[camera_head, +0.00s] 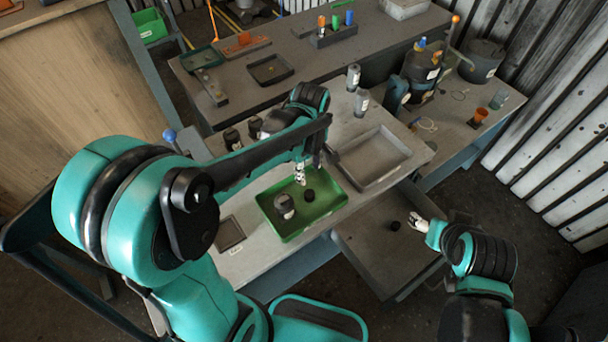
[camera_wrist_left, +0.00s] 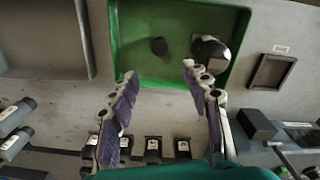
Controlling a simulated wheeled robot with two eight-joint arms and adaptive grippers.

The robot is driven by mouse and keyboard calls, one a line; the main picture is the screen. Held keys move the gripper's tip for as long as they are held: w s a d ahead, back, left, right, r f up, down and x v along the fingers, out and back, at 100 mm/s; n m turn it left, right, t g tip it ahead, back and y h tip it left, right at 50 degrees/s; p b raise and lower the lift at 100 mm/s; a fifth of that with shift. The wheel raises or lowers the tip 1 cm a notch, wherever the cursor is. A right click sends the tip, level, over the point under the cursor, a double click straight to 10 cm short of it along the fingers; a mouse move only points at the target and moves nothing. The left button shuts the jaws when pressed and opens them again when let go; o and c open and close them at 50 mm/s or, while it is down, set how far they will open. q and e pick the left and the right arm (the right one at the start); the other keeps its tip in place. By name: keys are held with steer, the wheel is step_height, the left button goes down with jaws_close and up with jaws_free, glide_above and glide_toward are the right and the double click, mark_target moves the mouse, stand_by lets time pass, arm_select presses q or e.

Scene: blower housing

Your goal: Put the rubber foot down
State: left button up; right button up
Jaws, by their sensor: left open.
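A small black round piece, looking like the rubber foot (camera_head: 309,195), lies in the green tray (camera_head: 330,208). In the left wrist view the black piece (camera_wrist_left: 159,46) sits on the tray floor, beyond my fingertips. A grey and black rounded part with a pale label (camera_head: 284,206) stands in the tray beside it. My left gripper (camera_head: 300,175) is above the tray's far side; in the wrist view its fingers (camera_wrist_left: 158,78) are spread with nothing between them. Another small black piece (camera_head: 395,225) lies in the open drawer (camera_head: 365,248), near my right gripper (camera_head: 418,221), whose jaw opening is unclear.
A grey empty tray (camera_head: 372,158) stands right of the green tray. A small dark tray (camera_head: 229,234) lies to its left. The drawer sticks out from the bench front.

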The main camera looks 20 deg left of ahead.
arm_select(q)
steer(key=s+a+r+m+t, duration=0.4)
steer(key=s+r+m+t, duration=0.3)
steer(key=s+m, duration=0.3)
steer(key=m, duration=0.3)
steer(key=shift+s+m, duration=0.15)
steer(key=shift+m, duration=0.25)
